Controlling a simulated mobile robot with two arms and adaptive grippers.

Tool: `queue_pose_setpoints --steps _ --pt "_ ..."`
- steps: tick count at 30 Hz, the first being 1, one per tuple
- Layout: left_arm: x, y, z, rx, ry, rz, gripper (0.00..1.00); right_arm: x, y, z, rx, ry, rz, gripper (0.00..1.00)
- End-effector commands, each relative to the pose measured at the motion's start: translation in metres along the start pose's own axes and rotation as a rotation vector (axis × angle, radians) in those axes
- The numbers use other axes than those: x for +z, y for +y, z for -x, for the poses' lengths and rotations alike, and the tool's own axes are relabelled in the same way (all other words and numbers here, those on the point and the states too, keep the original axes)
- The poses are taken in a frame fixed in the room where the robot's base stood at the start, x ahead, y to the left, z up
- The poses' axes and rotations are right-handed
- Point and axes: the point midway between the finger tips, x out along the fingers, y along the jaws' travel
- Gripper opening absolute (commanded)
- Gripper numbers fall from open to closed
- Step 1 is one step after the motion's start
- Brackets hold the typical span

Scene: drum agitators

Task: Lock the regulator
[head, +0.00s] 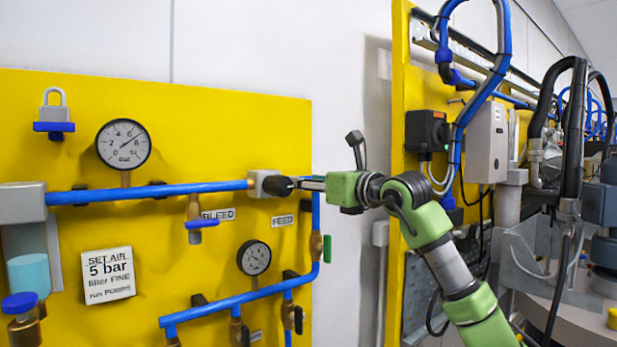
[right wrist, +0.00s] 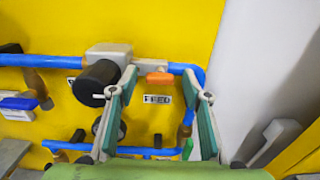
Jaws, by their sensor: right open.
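The regulator (head: 266,183) is a pale grey block on the upper blue pipe with a black knob (head: 283,186) facing out. In the right wrist view its black knob (right wrist: 98,84) lies just left of my left-hand finger, outside the jaws. An orange tab (right wrist: 159,78) on a light bracket shows between the fingers, right of the regulator. My right gripper (head: 300,184) is open beside the knob; it also shows in the right wrist view (right wrist: 160,82). Whether a finger touches the knob, I cannot tell. My left gripper is out of view.
A padlock (head: 53,112) sits on a small blue holder at upper left. Gauges (head: 124,144) (head: 254,258), blue pipes (head: 150,194) and a lower valve (head: 296,318) crowd the yellow panel (head: 215,120). White wall (head: 350,110) lies right of it.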

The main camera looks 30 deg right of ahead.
Motion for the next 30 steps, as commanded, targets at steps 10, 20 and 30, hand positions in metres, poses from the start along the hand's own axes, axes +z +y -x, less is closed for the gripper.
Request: queue_pose_setpoints --steps 10,20,30 --pt "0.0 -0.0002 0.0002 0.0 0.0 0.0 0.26 -0.0002 -0.0002 -0.0011 0.0 0.0 0.0 0.26" --pt "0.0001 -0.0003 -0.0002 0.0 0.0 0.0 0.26 -0.0002 -0.0002 -0.0009 0.0 0.0 -0.007 0.06" --pt "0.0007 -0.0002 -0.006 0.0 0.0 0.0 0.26 -0.0008 -0.0009 -0.0009 0.0 -0.001 -0.149 0.06"
